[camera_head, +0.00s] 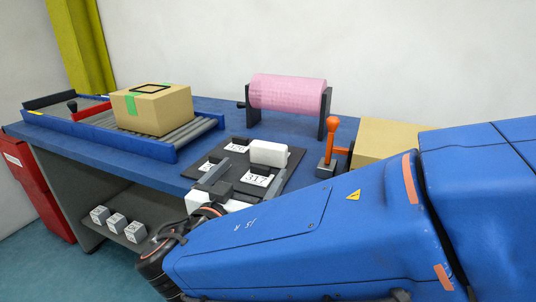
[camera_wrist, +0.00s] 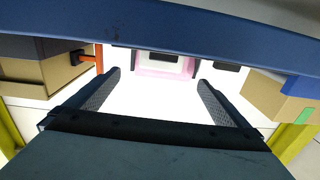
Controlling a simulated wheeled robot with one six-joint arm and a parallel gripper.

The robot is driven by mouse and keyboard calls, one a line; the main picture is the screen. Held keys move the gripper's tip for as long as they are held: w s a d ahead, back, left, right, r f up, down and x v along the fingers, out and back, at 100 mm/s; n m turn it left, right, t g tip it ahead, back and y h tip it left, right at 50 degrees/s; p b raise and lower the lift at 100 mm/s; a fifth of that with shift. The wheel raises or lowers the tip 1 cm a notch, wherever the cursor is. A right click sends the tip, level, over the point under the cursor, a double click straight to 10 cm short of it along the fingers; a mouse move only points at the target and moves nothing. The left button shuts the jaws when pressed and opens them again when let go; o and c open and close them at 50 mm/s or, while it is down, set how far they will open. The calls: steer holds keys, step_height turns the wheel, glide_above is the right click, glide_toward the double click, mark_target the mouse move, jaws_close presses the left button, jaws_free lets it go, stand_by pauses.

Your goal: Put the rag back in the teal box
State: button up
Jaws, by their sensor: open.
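I see no rag and no teal box in either view. My gripper (camera_wrist: 159,78) is open in the wrist view, with its two dark textured fingers spread wide and nothing between them. In the head view my blue arm reaches in from the right, and its end is at the front edge of the blue table, by the dark plate. The arm hides part of the table's front right and the space below it.
Small grey cubes (camera_head: 117,222) sit on the lower shelf.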

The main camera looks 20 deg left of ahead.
mark_target(266, 151)
steer(key=w, duration=1)
steer(key=shift+w+f, duration=0.1)
steer(key=shift+w, duration=0.25)
steer(key=c, duration=1.2)
step_height(266, 151, up, 10)
steer(key=shift+r, duration=0.1)
